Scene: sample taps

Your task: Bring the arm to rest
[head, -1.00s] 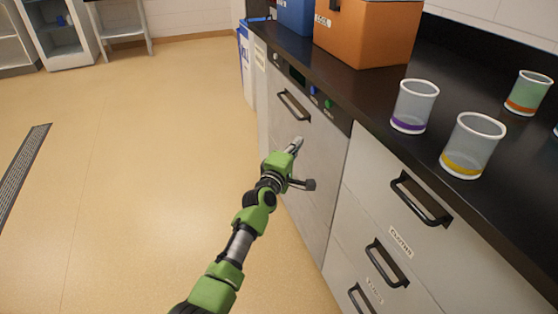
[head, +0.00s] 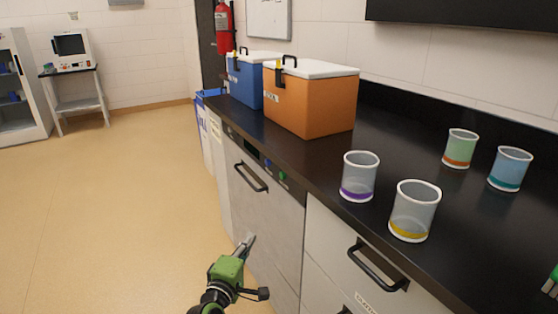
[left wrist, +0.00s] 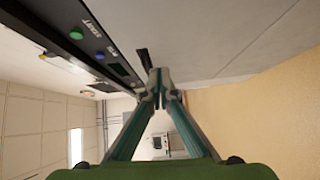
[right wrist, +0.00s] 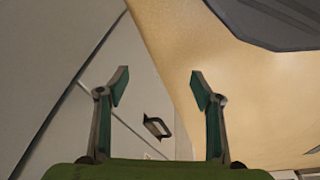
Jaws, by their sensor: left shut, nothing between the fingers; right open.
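My left gripper (head: 246,244) is in front of the grey dishwasher-like appliance door (head: 268,208), below its black handle. In the left wrist view its two fingers (left wrist: 158,76) meet at the tips with nothing between them. My right gripper (right wrist: 158,82) shows in the right wrist view with its fingers wide apart and empty. Behind it are a pale cabinet front (right wrist: 60,60) with a dark handle and the tan floor. I do not make out the right arm in the head view.
On the black counter (head: 300,160) stand an orange cooler box (head: 310,105), a blue one (head: 244,82) and several clear beakers with coloured bands, such as the purple-banded one (head: 359,178). Drawer handles (head: 378,268) stick out below. The floor (head: 110,200) at left is open.

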